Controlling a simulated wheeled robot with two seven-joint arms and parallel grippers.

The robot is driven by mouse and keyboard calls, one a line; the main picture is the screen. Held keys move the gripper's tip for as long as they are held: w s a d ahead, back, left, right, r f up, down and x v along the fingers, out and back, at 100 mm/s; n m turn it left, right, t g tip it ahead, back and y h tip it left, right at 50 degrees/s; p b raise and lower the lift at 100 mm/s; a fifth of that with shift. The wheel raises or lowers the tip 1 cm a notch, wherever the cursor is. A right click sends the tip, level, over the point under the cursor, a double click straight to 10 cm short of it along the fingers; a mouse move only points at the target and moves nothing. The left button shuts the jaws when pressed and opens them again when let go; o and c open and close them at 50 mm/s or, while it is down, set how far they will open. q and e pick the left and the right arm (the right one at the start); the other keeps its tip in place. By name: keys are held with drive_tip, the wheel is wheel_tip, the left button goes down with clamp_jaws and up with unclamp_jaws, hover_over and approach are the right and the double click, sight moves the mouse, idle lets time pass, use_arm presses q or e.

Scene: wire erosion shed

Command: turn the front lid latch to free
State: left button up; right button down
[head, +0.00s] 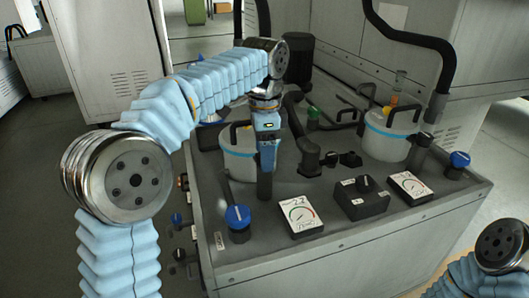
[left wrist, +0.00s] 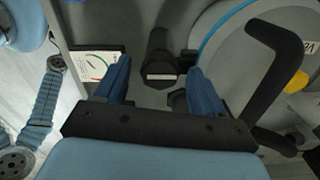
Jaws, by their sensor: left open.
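My left gripper (head: 266,162) points down beside the front white canister (head: 238,162) with a blue band in the head view. In the left wrist view my left gripper (left wrist: 159,66) is open, its two blue fingers apart. A black upright fitting (left wrist: 160,50) with a small white label stands in the gap between the fingers in that picture. It may be the lid latch; I cannot tell whether the fingers touch it. The canister lid with its blue ring (left wrist: 207,45) and a bent black handle (left wrist: 276,80) are to the right. My right gripper is out of view.
A gauge with a dial (head: 301,216) and a blue-capped valve (head: 238,217) sit near the bench's front edge. A black knob box (head: 362,200), a second gauge (head: 410,187) and a rear canister (head: 390,138) stand to the right. Black hoses arch behind.

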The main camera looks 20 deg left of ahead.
use_arm(q)
drive_tip(key=c, duration=1.1)
drive_tip(key=shift+o, duration=0.2)
drive_tip(key=shift+r+n+p, duration=0.2)
drive_tip(key=shift+n+p, duration=1.15)
drive_tip(key=shift+n, duration=0.05)
drive_tip(key=n+p, duration=0.3)
drive_tip(key=n, duration=0.1)
drive_tip(key=shift+n, duration=0.3)
drive_tip(key=n, duration=0.3)
drive_tip(key=shift+f+n+p, duration=0.15)
drive_tip(key=shift+n+p, duration=0.15)
drive_tip(key=shift+p, duration=0.05)
drive_tip(key=n, duration=0.3)
drive_tip(key=shift+n, duration=1.9)
